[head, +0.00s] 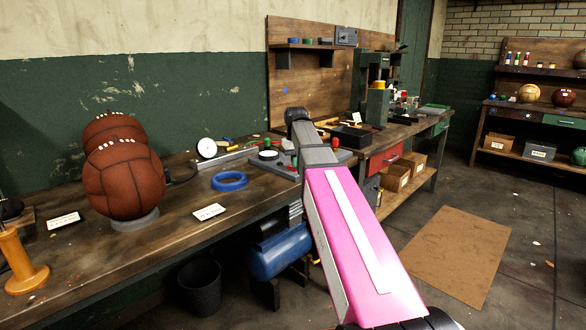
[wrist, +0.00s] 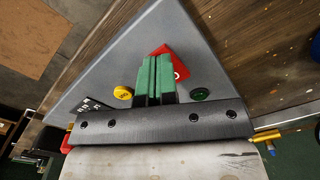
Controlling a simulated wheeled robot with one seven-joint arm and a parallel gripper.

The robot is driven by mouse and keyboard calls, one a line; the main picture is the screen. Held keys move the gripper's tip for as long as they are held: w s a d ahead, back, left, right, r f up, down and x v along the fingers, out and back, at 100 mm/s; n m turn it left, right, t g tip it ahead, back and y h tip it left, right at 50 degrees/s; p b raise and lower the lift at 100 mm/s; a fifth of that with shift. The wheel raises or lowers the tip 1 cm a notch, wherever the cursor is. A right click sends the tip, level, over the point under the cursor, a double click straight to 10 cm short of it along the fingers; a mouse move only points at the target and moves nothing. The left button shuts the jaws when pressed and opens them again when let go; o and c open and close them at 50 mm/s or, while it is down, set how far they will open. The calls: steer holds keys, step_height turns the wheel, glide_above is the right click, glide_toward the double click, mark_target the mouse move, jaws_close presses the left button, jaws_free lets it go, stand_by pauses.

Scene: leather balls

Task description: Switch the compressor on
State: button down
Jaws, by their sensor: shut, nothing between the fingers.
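The compressor's blue tank (head: 280,252) sits below the workbench in the head view, partly covered by my pink arm. In the wrist view a grey panel (wrist: 120,65) carries a red part (wrist: 178,62) with a white mark, a yellow button (wrist: 123,92) and a green button (wrist: 201,94). My gripper (wrist: 155,62) has its green fingers shut with nothing between them. The fingertips overlap the red part in the picture, between the two buttons; I cannot tell if they touch it. In the head view I cannot make out the fingers.
A black bin (head: 199,287) stands below. A brown mat (head: 455,252) lies on open floor at the right.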

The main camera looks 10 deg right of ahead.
steer(key=shift+r, duration=3.45)
